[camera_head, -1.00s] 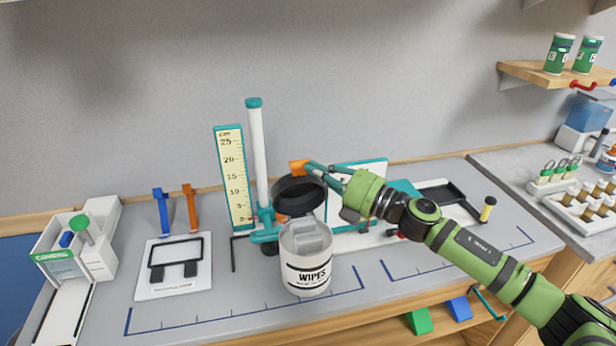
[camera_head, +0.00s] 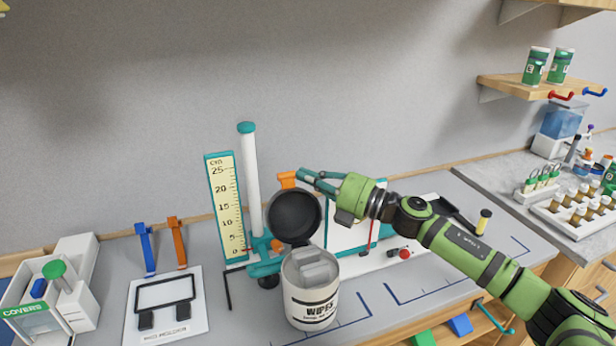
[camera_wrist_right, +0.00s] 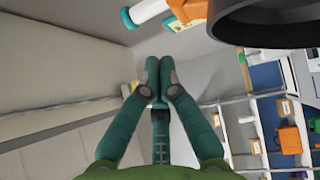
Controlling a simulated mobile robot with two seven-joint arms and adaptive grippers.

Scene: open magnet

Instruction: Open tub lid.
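The white wipes tub (camera_head: 311,300) stands upright on the bench in the head view, its label facing me and its top uncovered. Its black round lid (camera_head: 295,217) is tipped up and back at the tub's rear rim, underside toward me. The lid's dark rim also shows at the top right of the right wrist view (camera_wrist_right: 262,30). My right gripper (camera_head: 300,175) is just above and right of the lid's upper edge. In the right wrist view its teal fingertips (camera_wrist_right: 158,75) are together with nothing visible between them. My left gripper is out of view.
A height ruler (camera_head: 228,205) and white post (camera_head: 251,180) stand behind the tub. A white board with a black frame (camera_head: 166,300) lies to the left, beside a covers dispenser (camera_head: 35,310). Bench right of the tub is partly clear.

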